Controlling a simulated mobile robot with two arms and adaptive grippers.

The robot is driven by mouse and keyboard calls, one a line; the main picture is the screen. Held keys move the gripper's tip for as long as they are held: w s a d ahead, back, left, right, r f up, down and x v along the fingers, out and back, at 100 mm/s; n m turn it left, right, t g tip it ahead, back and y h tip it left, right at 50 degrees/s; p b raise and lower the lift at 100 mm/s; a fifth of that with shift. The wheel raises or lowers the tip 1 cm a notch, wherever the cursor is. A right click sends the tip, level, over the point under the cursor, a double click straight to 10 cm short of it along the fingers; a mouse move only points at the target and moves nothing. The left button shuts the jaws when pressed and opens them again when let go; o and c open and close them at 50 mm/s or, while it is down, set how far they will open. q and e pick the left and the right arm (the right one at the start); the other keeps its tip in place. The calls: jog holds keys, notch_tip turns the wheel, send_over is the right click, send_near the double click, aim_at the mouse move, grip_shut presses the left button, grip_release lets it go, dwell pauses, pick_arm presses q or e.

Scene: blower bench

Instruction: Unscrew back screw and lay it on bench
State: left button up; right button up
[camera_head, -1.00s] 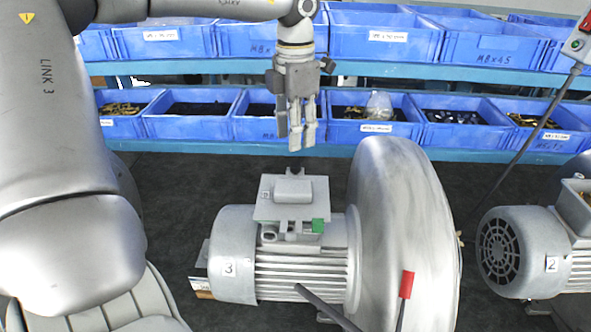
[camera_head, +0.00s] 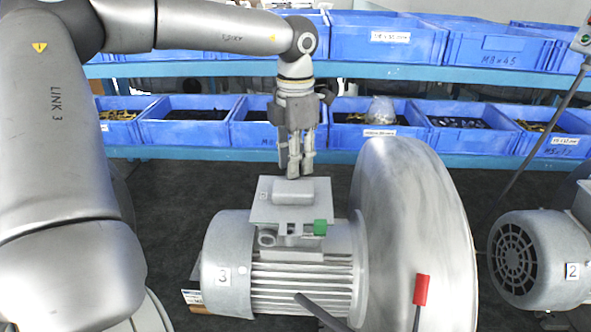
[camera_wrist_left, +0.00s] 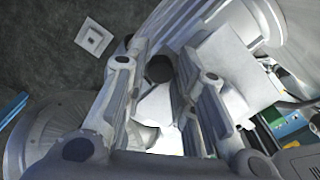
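The blower (camera_head: 240,275) marked 3 stands on the dark bench, with a pale terminal box cover (camera_head: 262,208) on top of its motor. My left gripper (camera_head: 298,172) points down just above and behind the cover's far edge. In the left wrist view my left gripper (camera_wrist_left: 160,85) has its two fingers apart, with nothing clearly held. A dark round shape (camera_wrist_left: 160,68) shows between the fingers; I cannot tell what it is. The back screw cannot be made out in either view. My right gripper is not in view.
The big round fan housing (camera_head: 415,235) stands right of the motor. A second motor (camera_head: 525,255) marked 2 is at the right. Blue bins (camera_head: 185,130) fill the shelves behind. A small pale square piece (camera_wrist_left: 95,37) lies on the dark surface. Bare dark bench (camera_head: 175,210) lies left of the blower.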

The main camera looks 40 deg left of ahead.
pick_arm(q)
grip_shut()
jog(key=shift+f+n+b, duration=0.1)
jog(key=shift+n+b, duration=0.35)
jog(key=shift+n, duration=0.05)
jog(key=shift+n+b, duration=0.65)
jog(key=shift+n, duration=0.55)
jog(key=n+b, duration=0.2)
jog(key=n, duration=0.3)
jog(key=n+b, duration=0.2)
jog(key=n, duration=0.2)
jog(key=shift+n, duration=0.3)
jog(key=n, duration=0.8)
jog(key=shift+n+b, duration=0.3)
jog(key=shift+n, duration=0.1)
jog(key=n, duration=0.3)
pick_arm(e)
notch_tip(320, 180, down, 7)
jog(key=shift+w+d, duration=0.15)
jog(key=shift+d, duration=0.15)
